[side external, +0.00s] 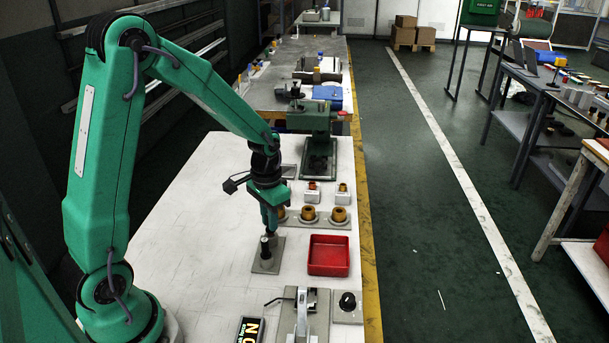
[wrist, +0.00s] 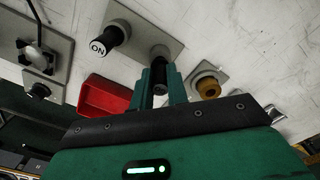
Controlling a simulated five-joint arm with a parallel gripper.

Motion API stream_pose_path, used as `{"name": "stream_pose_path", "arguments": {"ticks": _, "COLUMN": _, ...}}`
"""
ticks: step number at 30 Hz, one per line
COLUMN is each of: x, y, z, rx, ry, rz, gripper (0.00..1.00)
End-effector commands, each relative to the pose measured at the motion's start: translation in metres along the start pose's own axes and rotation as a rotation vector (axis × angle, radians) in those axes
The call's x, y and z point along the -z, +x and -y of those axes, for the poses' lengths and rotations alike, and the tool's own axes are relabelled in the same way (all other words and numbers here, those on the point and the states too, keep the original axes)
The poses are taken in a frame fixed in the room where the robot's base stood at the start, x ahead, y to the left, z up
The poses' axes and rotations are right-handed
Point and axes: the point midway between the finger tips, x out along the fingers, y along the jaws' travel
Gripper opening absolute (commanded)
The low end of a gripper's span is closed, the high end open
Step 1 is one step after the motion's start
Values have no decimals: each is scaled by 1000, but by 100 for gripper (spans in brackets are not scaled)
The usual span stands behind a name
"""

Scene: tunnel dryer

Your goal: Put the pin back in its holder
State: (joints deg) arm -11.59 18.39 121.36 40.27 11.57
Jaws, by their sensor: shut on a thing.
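My gripper (wrist: 160,88) is shut on a dark pin (wrist: 160,72), which shows between its two green fingers in the wrist view. In the side view my gripper (side external: 271,232) points down over a grey plate (side external: 276,248). The plate, seemingly the holder, also shows in the wrist view (wrist: 142,13). A black post (wrist: 115,35) with a white end marked ON stands on it, beside the pin. In the side view a dark post (side external: 265,247) stands on the plate close to the fingers. The pin's far end overlaps the plate; I cannot tell whether it touches or enters it.
A red tray (side external: 328,270) lies right of the plate. Several brown round parts (side external: 308,213) sit behind it in a row. A metal clamp fixture (side external: 303,315), a black knob unit (side external: 347,301) and a lit display (side external: 250,330) are in front. The white bench is clear at left.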

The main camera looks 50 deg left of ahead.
Motion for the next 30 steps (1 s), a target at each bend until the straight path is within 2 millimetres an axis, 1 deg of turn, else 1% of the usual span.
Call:
{"name": "stream_pose_path", "arguments": {"ticks": 26, "x": 0, "y": 15, "z": 0, "rx": 0, "ry": 0, "rz": -1, "gripper": 0}}
{"name": "stream_pose_path", "arguments": {"ticks": 27, "x": 0, "y": 15, "z": 0, "rx": 0, "ry": 0, "rz": -1, "gripper": 22}}
{"name": "stream_pose_path", "arguments": {"ticks": 29, "x": 0, "y": 15, "z": 0, "rx": 0, "ry": 0, "rz": -1, "gripper": 33}}
{"name": "stream_pose_path", "arguments": {"ticks": 30, "x": 0, "y": 15, "z": 0, "rx": 0, "ry": 0, "rz": -1, "gripper": 41}}
